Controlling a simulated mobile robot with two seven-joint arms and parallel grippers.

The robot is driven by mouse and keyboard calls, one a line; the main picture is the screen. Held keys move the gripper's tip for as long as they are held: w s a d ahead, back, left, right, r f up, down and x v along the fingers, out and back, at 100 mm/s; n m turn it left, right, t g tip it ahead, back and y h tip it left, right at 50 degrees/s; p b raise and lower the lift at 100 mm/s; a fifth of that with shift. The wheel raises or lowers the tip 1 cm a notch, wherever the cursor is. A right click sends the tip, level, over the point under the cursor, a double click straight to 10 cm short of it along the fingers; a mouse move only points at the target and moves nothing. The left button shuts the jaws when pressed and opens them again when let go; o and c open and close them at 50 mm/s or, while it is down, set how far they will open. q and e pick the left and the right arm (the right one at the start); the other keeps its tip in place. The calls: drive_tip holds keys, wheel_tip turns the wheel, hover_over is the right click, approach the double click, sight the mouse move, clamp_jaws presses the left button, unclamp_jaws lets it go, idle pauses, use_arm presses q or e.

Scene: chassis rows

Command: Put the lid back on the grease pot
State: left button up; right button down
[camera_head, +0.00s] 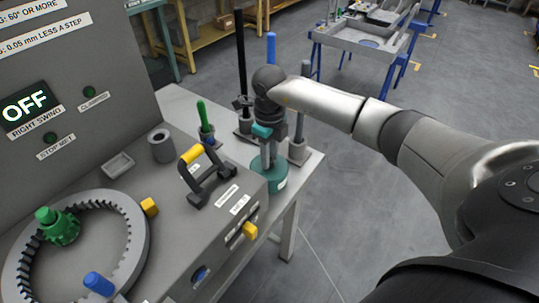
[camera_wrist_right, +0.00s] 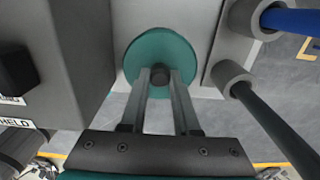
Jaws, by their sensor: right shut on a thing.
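The teal grease pot (camera_head: 266,184), with a pale label, stands near the right corner of the bench beside the grey machine housing. My right gripper (camera_head: 271,156) points down over it. In the right wrist view the gripper (camera_wrist_right: 160,76) is shut on the dark knob (camera_wrist_right: 160,71) of the round teal lid (camera_wrist_right: 160,44). The lid is over the pot and hides its mouth. I cannot tell whether the lid rests on the rim or hangs just above it. My left gripper is not in view.
Upright rods in grey holders (camera_head: 298,150) stand close to the pot. The grey housing with a black-and-yellow handle (camera_head: 200,170) is left of it. A ring gear (camera_head: 133,240) and a small grey tray (camera_head: 118,165) lie farther left. Open floor lies right of the bench.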

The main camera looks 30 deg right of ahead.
drive_tip(key=c, duration=0.6)
unclamp_jaws()
drive_tip(key=shift+o, duration=0.2)
wheel_tip(320, 180, up, 15)
drive_tip(key=p, duration=0.1)
drive_tip(key=shift+p, duration=0.35)
drive_tip(key=shift+s, duration=0.1)
